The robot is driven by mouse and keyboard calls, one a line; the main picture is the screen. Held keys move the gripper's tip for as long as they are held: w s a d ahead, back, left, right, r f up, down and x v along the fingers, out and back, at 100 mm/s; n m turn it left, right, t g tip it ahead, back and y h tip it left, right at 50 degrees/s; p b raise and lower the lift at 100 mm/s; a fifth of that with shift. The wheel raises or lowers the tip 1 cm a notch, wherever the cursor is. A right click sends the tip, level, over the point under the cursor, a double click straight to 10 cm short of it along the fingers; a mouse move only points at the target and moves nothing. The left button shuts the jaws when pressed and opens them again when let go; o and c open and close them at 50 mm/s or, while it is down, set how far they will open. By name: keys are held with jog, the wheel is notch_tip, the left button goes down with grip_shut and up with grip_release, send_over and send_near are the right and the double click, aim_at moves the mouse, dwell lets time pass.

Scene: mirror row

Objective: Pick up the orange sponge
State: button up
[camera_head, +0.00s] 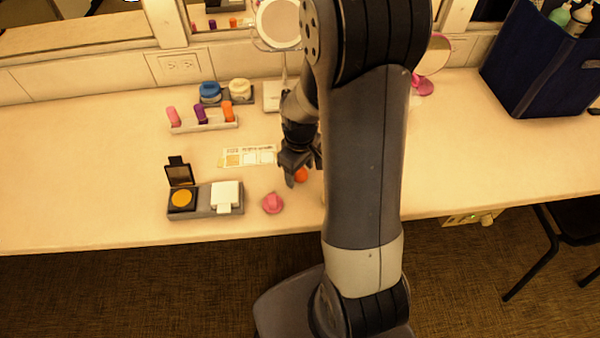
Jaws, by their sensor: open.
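The orange sponge (301,175) is a small round thing on the pale counter (110,190), partly hidden by my gripper and arm. My gripper (296,178) is over the counter right at the sponge, pointing down, with a dark finger in front of the sponge's left side. The jaws are open. I cannot tell from this view whether the sponge lies between the fingers or whether they touch it. A pink sponge-like piece (272,203) lies on the counter to the left and nearer the front edge.
A grey holder (205,212) with a yellow compact and a white one stands left. Behind are a tray of coloured tubes (202,124), blue and cream jars (225,92) and a mirror (280,24). A navy bin (540,65) is far right. The left counter is clear.

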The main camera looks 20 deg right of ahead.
jog(key=shift+c, duration=0.3)
jog(key=c, duration=1)
notch_tip(320, 180, up, 10)
jog(key=shift+p, duration=0.35)
